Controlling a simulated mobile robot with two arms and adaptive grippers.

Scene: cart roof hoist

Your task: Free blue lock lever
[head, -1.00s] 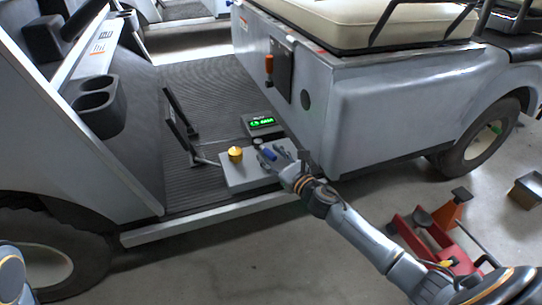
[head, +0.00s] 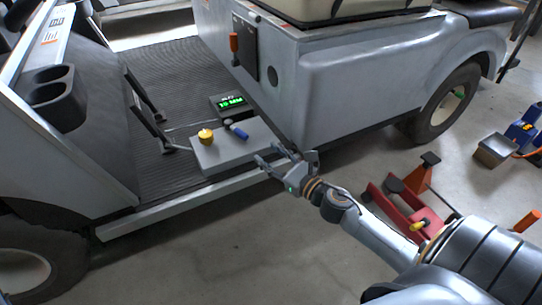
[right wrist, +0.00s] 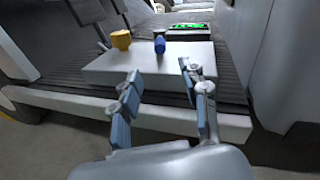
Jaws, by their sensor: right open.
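The blue lock lever (head: 238,131) sits on top of a light grey box (head: 222,153) on the cart's floor. In the right wrist view the blue lever (right wrist: 160,45) stands near the middle of the box top, beyond the fingertips. A yellow knob (head: 206,136) is to its left on the same box. My right gripper (head: 277,160) is open and empty, just off the near right side of the box and apart from the lever. Its spread fingers (right wrist: 163,85) show in the right wrist view. My left gripper is not in view.
A display with green characters (head: 231,102) stands behind the box. Black pedals (head: 150,120) rise to the left. The seat base panel (head: 262,60) bounds the right side. A red jack (head: 405,205) stands on the floor at right.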

